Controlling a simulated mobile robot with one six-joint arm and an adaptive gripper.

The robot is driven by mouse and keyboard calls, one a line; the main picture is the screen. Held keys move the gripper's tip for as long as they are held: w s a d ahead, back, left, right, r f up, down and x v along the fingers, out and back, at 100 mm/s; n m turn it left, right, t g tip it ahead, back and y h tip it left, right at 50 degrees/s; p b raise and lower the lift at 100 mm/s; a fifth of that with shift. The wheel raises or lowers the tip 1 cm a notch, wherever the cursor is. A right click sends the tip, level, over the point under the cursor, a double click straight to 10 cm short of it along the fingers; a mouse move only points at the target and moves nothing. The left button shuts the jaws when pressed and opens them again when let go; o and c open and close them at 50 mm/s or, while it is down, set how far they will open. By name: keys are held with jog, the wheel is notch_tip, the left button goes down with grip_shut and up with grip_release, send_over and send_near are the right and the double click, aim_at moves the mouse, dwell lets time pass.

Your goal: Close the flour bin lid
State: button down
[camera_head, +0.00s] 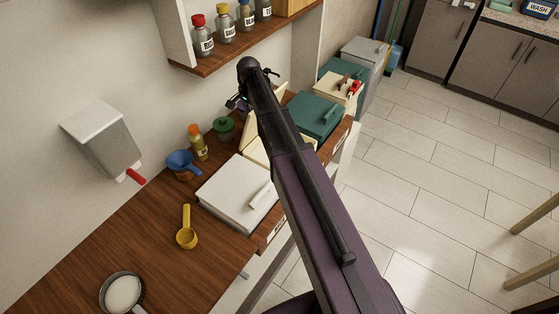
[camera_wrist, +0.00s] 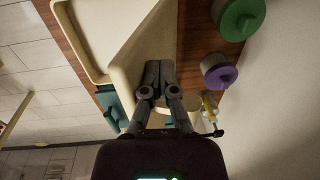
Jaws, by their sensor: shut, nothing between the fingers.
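A cream bin with its lid raised stands in the row on the counter; its lid (camera_head: 250,135) shows beside my arm in the head view. My arm hides much of this bin, and I cannot read a flour label. In the wrist view, the open bin's rim (camera_wrist: 92,72) is at the upper left and the raised lid (camera_wrist: 140,58) slants beside it. My gripper (camera_wrist: 159,64) is shut and empty, its fingertips in front of the lid; I cannot tell if they touch it. In the head view, my gripper (camera_head: 238,103) is small and partly hidden near the wall.
A white-lidded bin (camera_head: 232,188) is in front, and a green-lidded bin (camera_head: 316,112) lies beyond. A green-topped jar (camera_head: 224,127), a spice bottle (camera_head: 198,145) and a blue scoop (camera_head: 181,160) stand near the wall. A shelf (camera_head: 240,48) with several jars overhangs the counter.

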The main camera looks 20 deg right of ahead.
jog(key=shift+s+d+f+b, duration=0.35)
jog(key=shift+s+d, duration=0.2)
jog(key=shift+s, duration=0.15)
jog(key=shift+s+d+f+b, duration=0.3)
jog(key=shift+s+d, duration=0.2)
jog(key=shift+s, duration=0.2)
jog(key=shift+s, duration=0.1)
jog(key=shift+s+d+f+b, duration=0.5)
jog(key=shift+s+d+f, duration=0.05)
jog(key=shift+s, duration=0.15)
jog(key=shift+s+d+f+b, duration=0.5)
jog(key=shift+s, duration=0.15)
jog(key=shift+s+d+f+b, duration=0.45)
jog(key=shift+s+f+b, duration=0.2)
jog(key=shift+s+d+f+b, duration=0.45)
jog(key=shift+s+f+b, duration=0.2)
jog(key=shift+r, duration=0.1)
jog(key=shift+s+d+r+p, duration=0.4)
jog(key=shift+s+r+p, duration=0.15)
jog(key=shift+r+p, duration=0.15)
jog(key=shift+s+d+r+p, duration=0.4)
jog(key=shift+s+r+p, duration=0.15)
jog(key=shift+r+p, duration=0.2)
jog(key=shift+s+d+r+p, duration=0.4)
jog(key=shift+s+r+p, duration=0.15)
jog(key=shift+r+p, duration=0.15)
